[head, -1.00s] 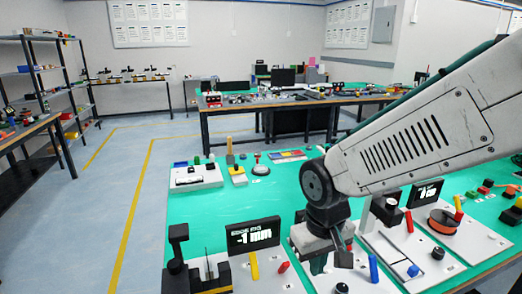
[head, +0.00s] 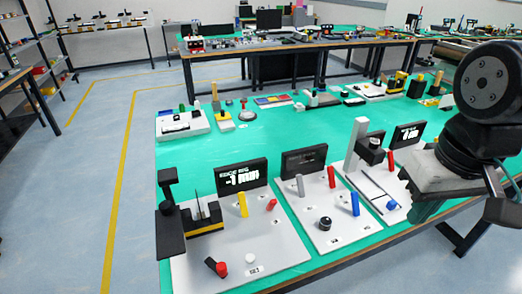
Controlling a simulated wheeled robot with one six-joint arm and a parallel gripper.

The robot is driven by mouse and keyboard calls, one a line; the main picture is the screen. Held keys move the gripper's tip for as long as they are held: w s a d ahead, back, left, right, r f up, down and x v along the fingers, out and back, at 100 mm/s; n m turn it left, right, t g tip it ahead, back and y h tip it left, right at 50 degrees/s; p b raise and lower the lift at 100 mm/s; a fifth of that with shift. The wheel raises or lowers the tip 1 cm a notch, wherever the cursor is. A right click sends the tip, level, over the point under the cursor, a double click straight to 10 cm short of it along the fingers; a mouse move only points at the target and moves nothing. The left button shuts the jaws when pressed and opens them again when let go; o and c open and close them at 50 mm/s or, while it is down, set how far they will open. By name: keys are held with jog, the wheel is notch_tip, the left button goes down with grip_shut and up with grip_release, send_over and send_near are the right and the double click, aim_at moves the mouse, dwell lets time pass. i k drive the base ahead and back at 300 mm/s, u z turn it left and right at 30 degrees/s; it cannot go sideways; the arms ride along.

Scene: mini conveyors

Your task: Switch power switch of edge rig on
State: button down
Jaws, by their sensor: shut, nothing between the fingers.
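The edge rig (head: 288,252) is a pale board at the near left of the green table, with a black display (head: 243,175) reading "EDGE RIG" and a value. On it are a yellow lever (head: 243,204), a red lever (head: 271,204), a black clamp-like fixture (head: 203,219), a small black rocker with a red end (head: 216,267) and a pale round knob (head: 251,258). I cannot tell for sure which is the power switch, or read its label. My gripper (head: 500,210) is at the right edge, shut and empty, apart from the rig and partly cut off.
A second rig board (head: 325,240) with a dark display, red and blue levers and a black knob stands right beside it. A further rig (head: 392,180) is beyond. Smaller devices line the table's far side. Open floor (head: 60,190) lies left of the table.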

aim_at(272, 204)
jog(key=z, duration=0.5)
jog(key=k, duration=1.15)
jog(key=u, duration=0.6)
jog(key=i, duration=1.35)
jog(key=u, duration=0.05)
